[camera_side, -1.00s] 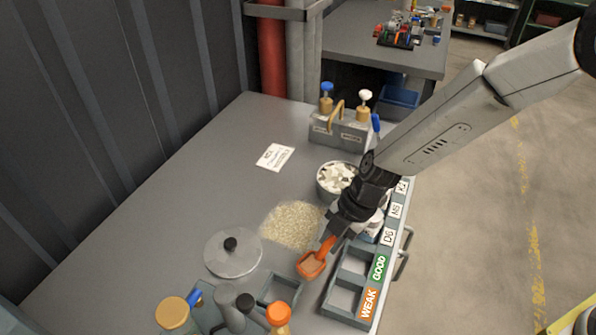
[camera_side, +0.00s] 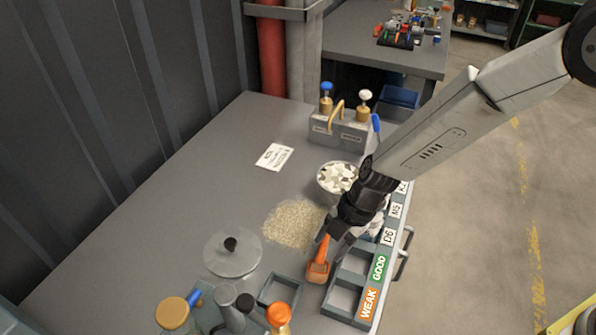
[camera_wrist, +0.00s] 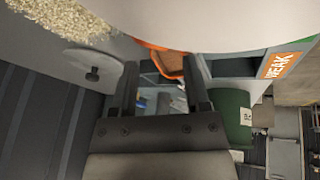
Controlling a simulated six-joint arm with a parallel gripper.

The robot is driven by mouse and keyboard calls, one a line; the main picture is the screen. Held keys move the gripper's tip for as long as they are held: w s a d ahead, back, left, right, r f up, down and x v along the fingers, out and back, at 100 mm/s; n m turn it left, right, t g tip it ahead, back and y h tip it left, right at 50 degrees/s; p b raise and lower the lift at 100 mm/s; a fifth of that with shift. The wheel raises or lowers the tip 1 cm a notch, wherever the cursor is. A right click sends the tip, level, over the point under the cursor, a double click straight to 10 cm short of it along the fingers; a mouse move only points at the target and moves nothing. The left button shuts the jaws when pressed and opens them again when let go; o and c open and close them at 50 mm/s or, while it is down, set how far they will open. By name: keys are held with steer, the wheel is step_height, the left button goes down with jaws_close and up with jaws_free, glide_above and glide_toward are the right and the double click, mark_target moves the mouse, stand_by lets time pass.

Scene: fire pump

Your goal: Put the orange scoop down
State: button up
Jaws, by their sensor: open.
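The orange scoop (camera_side: 318,268) is on or just above the grey table, between the small square tray and the WEAK/GOOD compartment tray (camera_side: 330,303). Its handle points up toward my gripper (camera_side: 335,241), and its bowl is lower, toward the front. My gripper is open at the handle end; whether a finger still touches the handle cannot be told. In the wrist view the scoop (camera_wrist: 172,64) shows just beyond the open fingers (camera_wrist: 161,78), partly hidden by a large pale curved shape.
A grain pile (camera_side: 293,223) and a lid with a black knob (camera_side: 232,263) lie left of the scoop. A small square tray (camera_side: 279,292) and an orange-capped bottle (camera_side: 278,317) stand in front. A bowl of white pieces (camera_side: 338,176) is behind.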

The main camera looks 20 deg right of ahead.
steer(key=shift+r, duration=0.1)
steer(key=shift+r, duration=0.7)
steer(key=v, duration=1.1)
steer(key=shift+d+r, duration=0.25)
steer(key=s+d+f+m+t+h, duration=0.1)
steer(key=s+d+m, duration=0.4)
steer(key=d+m, duration=0.5)
steer(key=s+d+f+m+t+h, duration=0.1)
steer(key=s+d+m+h, duration=0.3)
steer(key=d+m, duration=0.7)
steer(key=shift+s+m+t, duration=0.3)
steer(key=shift+s+m, duration=0.15)
steer(key=shift+m, duration=0.65)
